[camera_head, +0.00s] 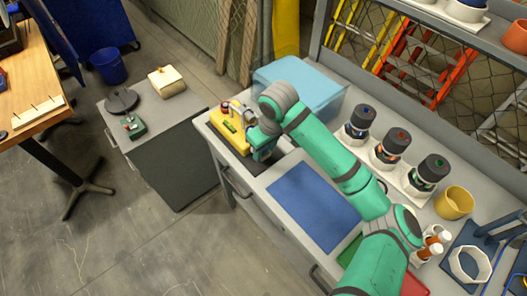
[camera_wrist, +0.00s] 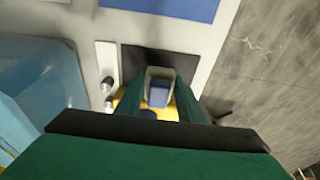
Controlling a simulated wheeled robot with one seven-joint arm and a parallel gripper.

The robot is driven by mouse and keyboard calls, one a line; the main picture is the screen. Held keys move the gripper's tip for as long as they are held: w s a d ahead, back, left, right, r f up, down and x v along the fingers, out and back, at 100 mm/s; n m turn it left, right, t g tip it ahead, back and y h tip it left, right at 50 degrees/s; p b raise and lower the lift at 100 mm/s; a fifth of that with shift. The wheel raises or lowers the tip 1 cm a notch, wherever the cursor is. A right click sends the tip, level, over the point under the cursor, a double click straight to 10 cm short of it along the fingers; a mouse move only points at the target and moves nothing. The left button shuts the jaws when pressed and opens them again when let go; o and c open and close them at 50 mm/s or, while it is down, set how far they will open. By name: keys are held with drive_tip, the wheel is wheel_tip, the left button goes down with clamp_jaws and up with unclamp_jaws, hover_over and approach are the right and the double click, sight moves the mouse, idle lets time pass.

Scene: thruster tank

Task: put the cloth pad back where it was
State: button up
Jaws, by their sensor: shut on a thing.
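My gripper (camera_head: 262,155) is low over the left end of the grey workbench, beside a yellow device (camera_head: 230,128). In the wrist view, the gripper (camera_wrist: 158,92) is shut on a small blue-grey thing with a pale edge, which I take for the cloth pad (camera_wrist: 158,96). The fingers hide part of it. A black flat patch (camera_wrist: 135,62) lies on the bench just beyond the fingertips; it also shows in the head view (camera_head: 247,163). I cannot tell whether the pad touches the surface.
A clear blue box (camera_head: 305,85) stands behind the gripper. A blue mat (camera_head: 312,205) lies bare on the bench. Dark capped jars (camera_head: 390,147) stand along the back, with a yellow cup (camera_head: 454,203) to their right. A grey cabinet (camera_head: 165,125) stands apart at left.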

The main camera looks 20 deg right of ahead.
drive_tip(key=shift+f, duration=0.45)
drive_tip(key=shift+f, duration=0.6)
drive_tip(key=o, duration=1.1)
drive_tip(key=shift+r, duration=0.1)
drive_tip(key=r, duration=0.4)
drive_tip(key=s+r, duration=0.1)
drive_tip(key=r, duration=0.3)
drive_tip(key=s+r, duration=0.1)
drive_tip(key=r, duration=0.3)
drive_tip(key=shift+s+d+r, duration=0.1)
drive_tip(key=shift+d+r, duration=0.3)
